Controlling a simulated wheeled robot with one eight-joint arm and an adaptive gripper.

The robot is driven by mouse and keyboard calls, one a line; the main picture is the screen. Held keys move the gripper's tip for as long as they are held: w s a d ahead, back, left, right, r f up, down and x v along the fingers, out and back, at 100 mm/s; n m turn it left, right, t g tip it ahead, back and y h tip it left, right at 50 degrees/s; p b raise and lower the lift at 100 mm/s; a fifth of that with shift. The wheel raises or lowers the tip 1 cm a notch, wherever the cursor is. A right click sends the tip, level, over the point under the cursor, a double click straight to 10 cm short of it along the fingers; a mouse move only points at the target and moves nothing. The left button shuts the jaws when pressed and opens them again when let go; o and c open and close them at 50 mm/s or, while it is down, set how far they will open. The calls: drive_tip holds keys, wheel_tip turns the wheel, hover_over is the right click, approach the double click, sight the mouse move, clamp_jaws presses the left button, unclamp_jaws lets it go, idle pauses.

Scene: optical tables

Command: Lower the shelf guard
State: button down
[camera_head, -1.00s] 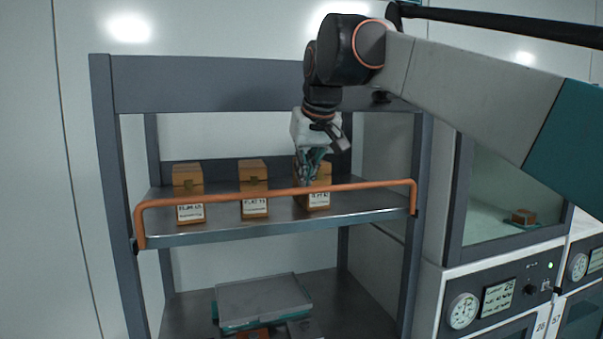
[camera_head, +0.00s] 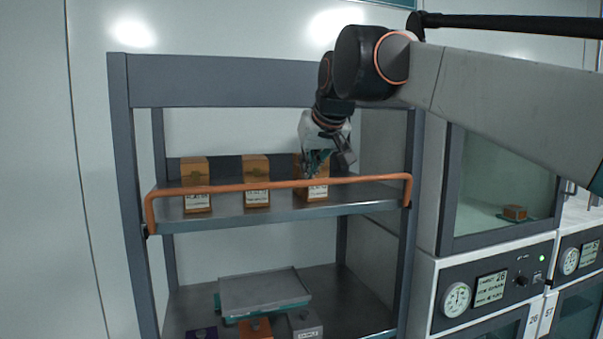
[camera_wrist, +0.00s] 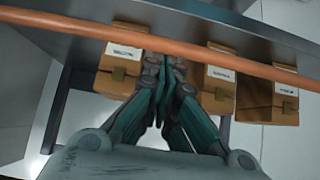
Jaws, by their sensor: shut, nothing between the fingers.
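The shelf guard is an orange bar (camera_head: 235,186) with bent ends. It stands raised across the front of the upper shelf, in front of the boxes. It also crosses the top of the wrist view (camera_wrist: 250,67). My gripper (camera_head: 316,170) is shut and empty, over the rightmost box, with the bar passing in front of its fingertips in the head view. In the wrist view the closed fingertips (camera_wrist: 164,65) are just beside the bar. I cannot tell whether they touch it.
Three brown labelled boxes stand on the upper shelf: left (camera_head: 195,185), middle (camera_head: 256,182) and right (camera_head: 318,194). A grey tray (camera_head: 265,290) and several small blocks are on the lower shelf. A glass-fronted cabinet (camera_head: 445,190) stands at right.

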drive_tip(key=s+t+b, duration=0.1)
drive_tip(key=s+d+f+t+y+b, duration=0.1)
drive_tip(key=s+t+b, duration=0.1)
drive_tip(key=s+f+t+b, duration=0.1)
drive_tip(key=b, duration=0.1)
drive_tip(key=shift+s+d, duration=0.2)
drive_tip(key=shift+s, duration=0.15)
drive_tip(key=shift+s+d+f+t+y+b, duration=0.2)
drive_tip(key=shift+s+t+b, duration=0.15)
drive_tip(key=shift+s+t, duration=0.2)
drive_tip(key=shift+s+d+f+t+y+b, duration=0.1)
drive_tip(key=shift+s+f+t+y+b, duration=0.1)
drive_tip(key=shift+s+t+b, duration=0.25)
drive_tip(key=s+d+f+b, duration=0.1)
drive_tip(key=s+f+b, duration=0.1)
drive_tip(key=s+f, duration=0.2)
drive_tip(key=shift+f, duration=1.85)
drive_tip(key=shift+s+f, duration=0.1)
drive_tip(key=shift+f, duration=0.05)
